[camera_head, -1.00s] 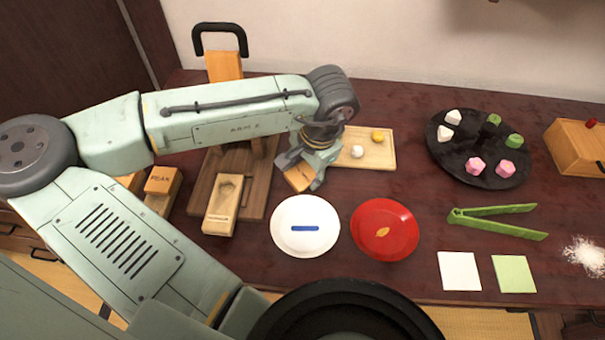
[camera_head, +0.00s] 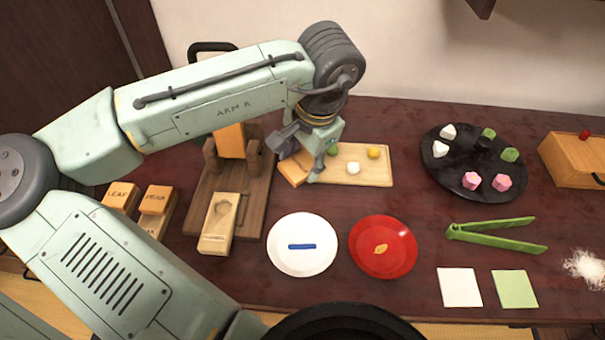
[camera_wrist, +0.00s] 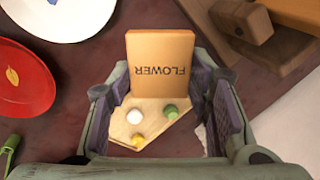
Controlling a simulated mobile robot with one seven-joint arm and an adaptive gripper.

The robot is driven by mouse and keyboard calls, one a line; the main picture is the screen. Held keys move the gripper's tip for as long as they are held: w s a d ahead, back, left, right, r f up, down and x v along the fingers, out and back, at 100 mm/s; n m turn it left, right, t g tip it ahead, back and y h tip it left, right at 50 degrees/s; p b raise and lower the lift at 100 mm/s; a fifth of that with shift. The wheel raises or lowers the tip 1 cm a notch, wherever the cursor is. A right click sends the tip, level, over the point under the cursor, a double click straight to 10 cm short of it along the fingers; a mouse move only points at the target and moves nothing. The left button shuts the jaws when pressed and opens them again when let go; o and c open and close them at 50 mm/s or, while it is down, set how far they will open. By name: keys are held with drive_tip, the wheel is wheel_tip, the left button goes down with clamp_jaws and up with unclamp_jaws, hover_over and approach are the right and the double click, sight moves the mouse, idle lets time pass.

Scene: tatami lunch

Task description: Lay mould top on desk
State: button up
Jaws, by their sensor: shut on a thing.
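The mould top is a light wooden block marked FLOWER (camera_wrist: 160,65), upside down in the wrist view. It also shows below my jaws in the head view (camera_head: 293,170). My gripper (camera_head: 304,163) is shut on it and holds it beside the sweets board, apparently above the desk. The desk (camera_head: 420,240) is dark red-brown wood. A wooden mould piece with a carved hollow (camera_head: 220,222) lies on the dark press base (camera_head: 252,200), left of my gripper. My arm hides part of the press.
A wooden board (camera_head: 340,175) with white, yellow and green sweets is right beside my gripper. A white plate (camera_head: 302,262) and red plate (camera_head: 375,268) stand in front. LEAF (camera_head: 122,195) and other labelled blocks (camera_head: 157,200) are at left. Bare desk lies between board and plates.

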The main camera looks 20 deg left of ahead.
drive_tip(key=shift+r, duration=0.25)
drive_tip(key=shift+w+a+f+g+h+b, duration=0.15)
drive_tip(key=shift+f+h+b, duration=0.3)
drive_tip(key=shift+f, duration=1)
drive_tip(key=shift+s+a+f+g+h+b, duration=0.1)
drive_tip(key=shift+f+g+h+b, duration=0.35)
drive_tip(key=shift+f, duration=1)
drive_tip(key=shift+w+a+f+h+b, duration=0.15)
drive_tip(key=shift+f+b, duration=0.45)
drive_tip(key=shift+f, duration=0.85)
drive_tip(key=shift+s+d, duration=0.1)
drive_tip(key=shift+d, duration=0.05)
drive_tip(key=o, duration=1.2)
